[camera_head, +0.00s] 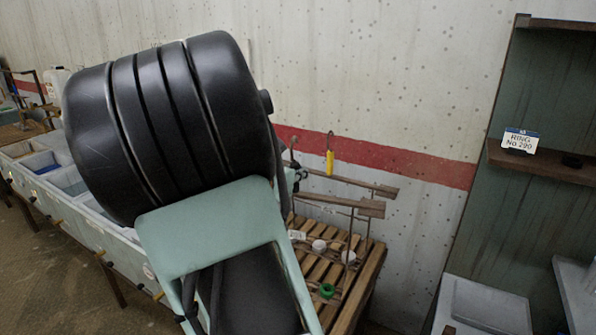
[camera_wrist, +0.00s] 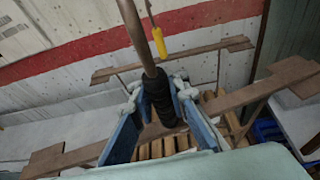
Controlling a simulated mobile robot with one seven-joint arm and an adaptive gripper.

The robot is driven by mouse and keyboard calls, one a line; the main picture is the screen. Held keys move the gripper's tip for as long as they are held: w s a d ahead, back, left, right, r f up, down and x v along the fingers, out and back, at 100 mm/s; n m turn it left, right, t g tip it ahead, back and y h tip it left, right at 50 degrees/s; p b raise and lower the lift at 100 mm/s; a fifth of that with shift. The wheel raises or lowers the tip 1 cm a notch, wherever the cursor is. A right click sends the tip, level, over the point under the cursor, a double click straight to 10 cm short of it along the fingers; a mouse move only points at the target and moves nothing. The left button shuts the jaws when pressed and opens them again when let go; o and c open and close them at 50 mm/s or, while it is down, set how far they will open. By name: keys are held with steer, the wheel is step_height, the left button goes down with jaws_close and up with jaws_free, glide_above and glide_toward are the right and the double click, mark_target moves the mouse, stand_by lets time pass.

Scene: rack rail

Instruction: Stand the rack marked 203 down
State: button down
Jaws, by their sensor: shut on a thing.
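A rack with brown wooden bars (camera_head: 355,203) and thin metal rods shows to the right of my arm in the head view. In the wrist view its long bars (camera_wrist: 205,111) run across the picture. My gripper (camera_wrist: 158,112) has its blue fingers closed around the black grip (camera_wrist: 158,94) of an upright rod at the middle of the near bar. A slatted wooden bench (camera_head: 362,283) lies beneath the rack. I cannot tell whether the rack touches it. My arm hides much of the rack, and no number 203 is readable.
Small white pieces (camera_head: 318,245) and a green ring (camera_head: 327,290) are at the bench. A yellow-handled tool (camera_head: 330,162) hangs on the wall behind. Troughs (camera_head: 110,235) run along the left. A shelf unit (camera_head: 540,165) with a label stands right.

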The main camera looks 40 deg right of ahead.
mark_target(298, 193)
steer(key=shift+f+b, duration=2.4)
steer(key=shift+f, duration=0.7)
steer(key=c, duration=1.8)
jaws_free()
steer(key=shift+o, duration=0.7)
steer(key=shift+f, duration=0.15)
steer(key=o, duration=1.5)
steer(key=s+a+p, duration=0.3)
steer(key=s+a, duration=0.2)
steer(key=a, duration=0.5)
steer(key=shift+a, duration=0.2)
